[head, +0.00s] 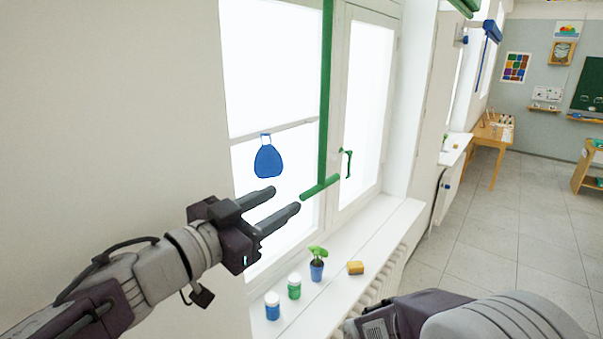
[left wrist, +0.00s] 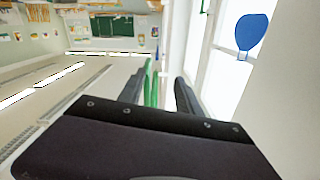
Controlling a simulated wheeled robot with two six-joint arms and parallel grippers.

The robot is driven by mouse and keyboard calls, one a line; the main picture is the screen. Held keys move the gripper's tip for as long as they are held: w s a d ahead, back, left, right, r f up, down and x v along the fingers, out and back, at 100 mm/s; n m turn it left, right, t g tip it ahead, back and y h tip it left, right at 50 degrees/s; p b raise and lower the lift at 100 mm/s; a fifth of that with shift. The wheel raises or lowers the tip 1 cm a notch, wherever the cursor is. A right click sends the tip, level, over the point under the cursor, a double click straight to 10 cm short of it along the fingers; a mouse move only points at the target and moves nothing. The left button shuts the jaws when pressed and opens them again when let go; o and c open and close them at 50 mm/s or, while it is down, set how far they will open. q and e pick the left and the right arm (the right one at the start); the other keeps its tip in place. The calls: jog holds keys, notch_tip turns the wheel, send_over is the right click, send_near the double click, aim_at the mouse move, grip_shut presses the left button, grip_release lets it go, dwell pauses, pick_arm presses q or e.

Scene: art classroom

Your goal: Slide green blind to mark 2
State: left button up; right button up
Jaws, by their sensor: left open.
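The green blind (head: 326,90) shows in the head view as a narrow vertical green strip, seen nearly edge-on, in front of the window. A green bottom bar (head: 321,187) sticks out at its lower end. My left gripper (head: 286,199) is open and empty, with its fingertips close to the near end of that bar. In the left wrist view, green parts of the blind (left wrist: 152,86) show between the two fingers (left wrist: 160,88). I cannot tell whether they touch. I cannot make out any numbered mark. My right gripper is out of view.
On the white sill (head: 350,255) stand a blue jar (head: 272,306), a green jar (head: 294,286), a potted plant (head: 317,265) and a yellow sponge (head: 355,267). A blue shape (head: 268,160) is at the window. A green window handle (head: 348,163) is beyond the bar.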

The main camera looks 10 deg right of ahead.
aim_at(318, 188)
pick_arm(q)
jog(key=x, duration=0.2)
jog(key=s+x, duration=0.1)
jog(key=x, duration=0.2)
jog(key=d+p+x, duration=0.1)
jog(key=x, duration=0.2)
jog(key=shift+d+r, duration=0.15)
jog(key=shift+d, duration=0.3)
jog(key=shift+s+d+r, duration=0.1)
jog(key=shift+s+r, duration=0.1)
jog(key=shift+s, duration=0.65)
jog(key=shift+c, duration=0.6)
jog(key=shift+w, duration=0.1)
jog(key=c, duration=0.6)
jog(key=shift+w+a, duration=0.3)
jog(key=shift+a, duration=0.05)
grip_shut()
jog(key=shift+s+d, duration=0.1)
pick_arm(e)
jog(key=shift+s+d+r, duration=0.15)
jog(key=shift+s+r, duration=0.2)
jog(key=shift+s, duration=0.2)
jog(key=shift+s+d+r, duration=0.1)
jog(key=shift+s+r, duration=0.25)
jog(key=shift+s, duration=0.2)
pick_arm(q)
jog(key=shift+f, duration=0.1)
